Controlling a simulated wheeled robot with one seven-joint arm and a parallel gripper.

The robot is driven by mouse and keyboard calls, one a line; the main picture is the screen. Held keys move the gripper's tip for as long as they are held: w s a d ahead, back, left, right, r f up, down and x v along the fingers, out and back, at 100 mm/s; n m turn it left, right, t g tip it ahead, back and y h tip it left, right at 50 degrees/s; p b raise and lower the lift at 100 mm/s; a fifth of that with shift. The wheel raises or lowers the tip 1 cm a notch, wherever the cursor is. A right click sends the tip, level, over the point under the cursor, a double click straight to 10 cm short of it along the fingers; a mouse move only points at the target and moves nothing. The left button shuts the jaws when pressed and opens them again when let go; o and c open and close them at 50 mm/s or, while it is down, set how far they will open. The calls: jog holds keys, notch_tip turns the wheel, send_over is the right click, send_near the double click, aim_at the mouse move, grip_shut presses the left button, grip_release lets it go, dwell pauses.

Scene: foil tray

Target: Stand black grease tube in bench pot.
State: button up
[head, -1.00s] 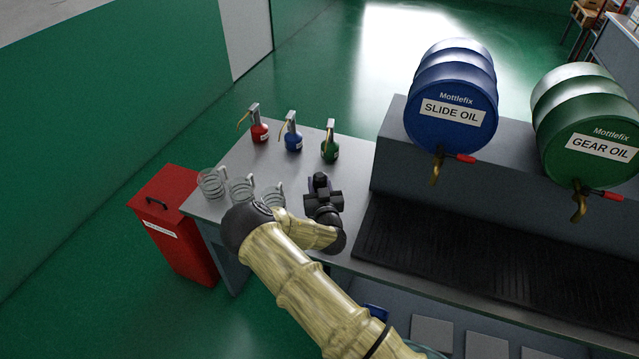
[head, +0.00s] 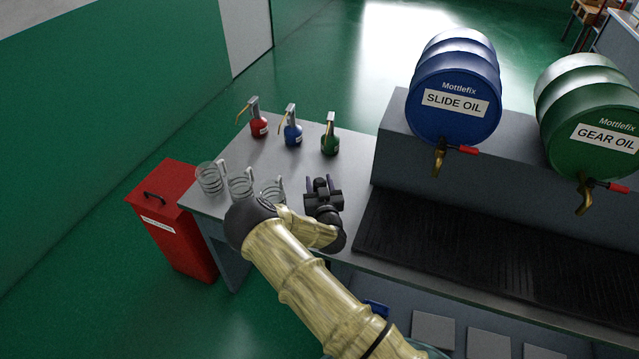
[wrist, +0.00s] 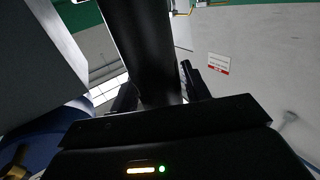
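The black grease tube appears in the wrist view as a large dark cylinder (wrist: 145,45) between my gripper's fingers. My gripper (head: 322,183) is over the bench in the head view, its two fingers spread apart and pointing toward the back. In the wrist view the fingers (wrist: 160,85) show on both sides of the cylinder, apart from it as far as I can see. The tube's lower end is out of view, so I cannot tell what it stands on or in. I cannot make out the bench pot; my gripper and arm cover that part of the bench.
Clear glass jugs (head: 211,178) stand left of my gripper. Red (head: 259,127), blue (head: 293,133) and green (head: 330,145) oil cans stand behind. A blue drum (head: 452,100) and a green drum (head: 590,130) are right, above a black ribbed mat (head: 460,250). A red bin (head: 170,220) is left.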

jog(key=shift+o, duration=1.1)
jog(key=shift+s, duration=0.15)
jog(key=s+d+b, duration=0.2)
jog(key=s+b, duration=0.3)
jog(key=s, duration=1.2)
jog(key=shift+d, duration=0.15)
jog(key=shift+d, duration=0.1)
